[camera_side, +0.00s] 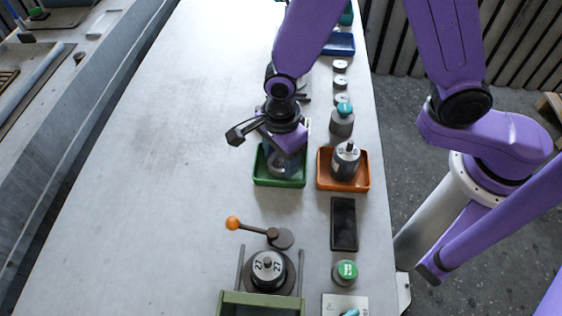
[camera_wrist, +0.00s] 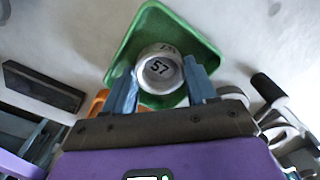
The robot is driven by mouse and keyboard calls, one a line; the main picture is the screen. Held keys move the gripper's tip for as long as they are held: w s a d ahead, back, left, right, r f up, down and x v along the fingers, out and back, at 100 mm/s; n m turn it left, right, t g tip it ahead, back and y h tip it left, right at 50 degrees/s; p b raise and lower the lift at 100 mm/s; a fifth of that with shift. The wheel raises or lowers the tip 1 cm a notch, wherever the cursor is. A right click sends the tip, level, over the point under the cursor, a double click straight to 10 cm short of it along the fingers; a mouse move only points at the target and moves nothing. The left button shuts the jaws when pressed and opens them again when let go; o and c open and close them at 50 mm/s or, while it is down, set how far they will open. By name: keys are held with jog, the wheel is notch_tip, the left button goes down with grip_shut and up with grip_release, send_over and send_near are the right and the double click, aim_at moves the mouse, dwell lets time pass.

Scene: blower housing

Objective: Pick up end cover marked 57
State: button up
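The end cover marked 57 (camera_wrist: 160,69) is a round, light grey metal part with a dark number on its face. In the wrist view it is over the green tray (camera_wrist: 125,66), between the two fingers of my gripper (camera_wrist: 163,78). The fingers are close to its sides; I cannot tell whether they touch it. In the side view my gripper (camera_side: 279,165) points down into the green tray (camera_side: 279,183), and the grey cover there is mostly hidden by the gripper. I cannot tell whether the cover rests on the tray floor.
An orange tray (camera_side: 343,185) with a grey cylindrical part (camera_side: 346,160) stands close on the right. A dark flat block (camera_side: 344,223), an orange-knobbed lever (camera_side: 233,223) and a fixture with a part marked 27 (camera_side: 268,268) lie nearer. The table's left side is clear.

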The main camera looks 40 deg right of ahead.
jog(key=c, duration=0.4)
jog(key=shift+r, duration=0.15)
